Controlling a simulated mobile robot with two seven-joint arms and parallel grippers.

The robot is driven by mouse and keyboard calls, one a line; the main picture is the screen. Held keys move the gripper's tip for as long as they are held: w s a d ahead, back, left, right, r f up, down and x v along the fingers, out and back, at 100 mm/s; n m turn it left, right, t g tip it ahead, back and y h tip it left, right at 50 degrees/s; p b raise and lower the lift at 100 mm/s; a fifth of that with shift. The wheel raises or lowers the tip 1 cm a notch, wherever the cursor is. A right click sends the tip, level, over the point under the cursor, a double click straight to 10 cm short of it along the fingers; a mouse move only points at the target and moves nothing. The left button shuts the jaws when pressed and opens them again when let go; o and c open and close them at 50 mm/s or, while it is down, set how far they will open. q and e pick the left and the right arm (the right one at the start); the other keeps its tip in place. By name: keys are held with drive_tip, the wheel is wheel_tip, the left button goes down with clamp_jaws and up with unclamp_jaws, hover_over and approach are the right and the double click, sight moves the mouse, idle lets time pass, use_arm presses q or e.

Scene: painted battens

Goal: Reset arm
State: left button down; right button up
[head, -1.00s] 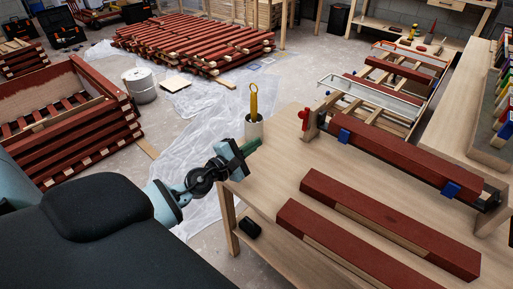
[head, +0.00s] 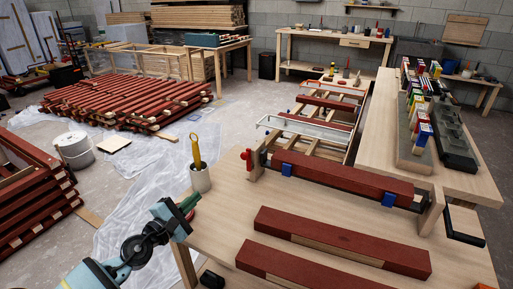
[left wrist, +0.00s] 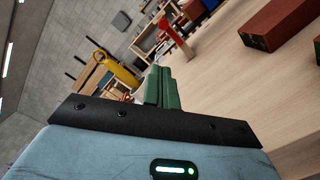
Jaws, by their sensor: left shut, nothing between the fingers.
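My left gripper (head: 189,204) is at the lower left of the head view, beside the near bench's left edge. Its green fingers are shut and empty, and they also show in the left wrist view (left wrist: 160,87). Just beyond it in the head view stands a pale cup (head: 200,178) holding a yellow-handled tool (head: 196,147). The gripper looks apart from the cup, though the gap is hard to judge. The yellow tool (left wrist: 116,70) also shows left of the fingers in the wrist view. My right gripper is not in view.
The near bench (head: 220,218) carries two red battens, a nearer one (head: 290,268) and a farther one (head: 350,240). Behind them a red batten (head: 340,176) lies in a clamp with blue pads. Red battens (head: 25,195) are stacked at left. Plastic sheeting (head: 140,190) covers the floor.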

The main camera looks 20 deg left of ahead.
use_arm(q)
drive_tip(key=s+d+f+n+g+y+p, duration=0.1)
drive_tip(key=s+d+f+n+g+p, duration=0.15)
drive_tip(key=s+f+n, duration=0.7)
drive_tip(key=s+d+f+n+g+y+p, duration=0.1)
drive_tip(key=s+d+f+n, duration=0.45)
drive_tip(key=n, duration=0.85)
drive_tip(key=s+d+f+n+g+p, duration=0.1)
drive_tip(key=s+d+n+g, duration=0.2)
drive_tip(key=s+n, duration=0.8)
drive_tip(key=s+d+f+n+g+p, duration=0.2)
drive_tip(key=s+d+n, duration=0.3)
drive_tip(key=s+n, duration=0.7)
drive_tip(key=shift+s+d+n+g+h, duration=0.15)
drive_tip(key=shift+d+n+g+h, duration=0.3)
drive_tip(key=shift+n, duration=0.1)
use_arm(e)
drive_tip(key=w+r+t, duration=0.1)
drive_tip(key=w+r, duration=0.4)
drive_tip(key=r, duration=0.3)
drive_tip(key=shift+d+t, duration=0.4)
